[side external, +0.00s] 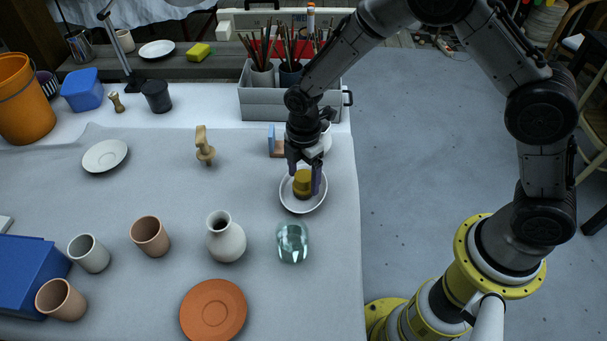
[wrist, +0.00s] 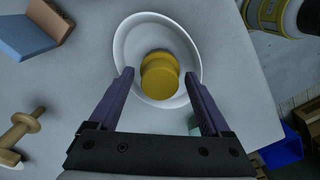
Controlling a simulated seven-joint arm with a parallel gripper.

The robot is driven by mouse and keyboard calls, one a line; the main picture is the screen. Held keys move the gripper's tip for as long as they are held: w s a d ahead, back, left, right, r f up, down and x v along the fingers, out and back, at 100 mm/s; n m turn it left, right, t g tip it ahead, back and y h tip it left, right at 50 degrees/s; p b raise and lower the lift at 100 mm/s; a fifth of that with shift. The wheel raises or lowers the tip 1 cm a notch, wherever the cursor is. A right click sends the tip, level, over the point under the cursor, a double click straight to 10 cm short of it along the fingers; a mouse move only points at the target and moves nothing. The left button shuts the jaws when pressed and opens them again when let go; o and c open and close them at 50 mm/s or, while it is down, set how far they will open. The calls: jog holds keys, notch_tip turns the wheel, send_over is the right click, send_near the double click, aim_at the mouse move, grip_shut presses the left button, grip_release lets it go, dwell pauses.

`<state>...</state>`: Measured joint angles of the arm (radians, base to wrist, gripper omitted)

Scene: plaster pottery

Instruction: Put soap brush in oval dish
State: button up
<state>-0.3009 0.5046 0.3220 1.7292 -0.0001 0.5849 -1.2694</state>
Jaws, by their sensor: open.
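The soap brush (side external: 302,184), with a yellow rounded top and a darker underside, sits inside the white oval dish (side external: 287,203). In the wrist view the yellow top (wrist: 160,75) is near the middle of the dish (wrist: 122,48), whose rim shows all around it. My gripper (side external: 305,181) is above the dish and open. In the wrist view its two purple fingers (wrist: 159,74) are spread either side of the yellow top, with visible gaps. The brush's bristles are hidden from above.
A blue and pinkish block (side external: 277,141) stands just behind the dish, with a grey caddy of brushes (side external: 262,103) farther back. A glass jar (side external: 292,243) and a vase (side external: 226,238) are in front. A wooden tool (side external: 204,147) stands left. The cloth between is clear.

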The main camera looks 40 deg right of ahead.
notch_tip(320, 180, up, 12)
jog(key=shift+r, duration=0.25)
dwell(0.3)
notch_tip(320, 180, up, 6)
jog(key=m+t, duration=0.1)
jog(key=m, duration=0.2)
send_over(304, 176)
jog(key=s+d, duration=0.3)
jog(key=s+d+r+m+t, duration=0.1)
jog(key=s+d+r+m, duration=0.3)
jog(key=s+r, duration=0.15)
jog(key=s+d+m+t, duration=0.1)
jog(key=s+d+m, duration=0.1)
jog(key=s+m, duration=0.3)
jog(key=s+d+r+m+t, duration=0.1)
jog(key=s+d+m+t, duration=0.1)
jog(key=s+m, duration=0.4)
jog(key=s+d, duration=0.1)
jog(key=s, duration=0.4)
jog(key=shift+d+t, duration=0.3)
jog(key=shift+d, duration=0.05)
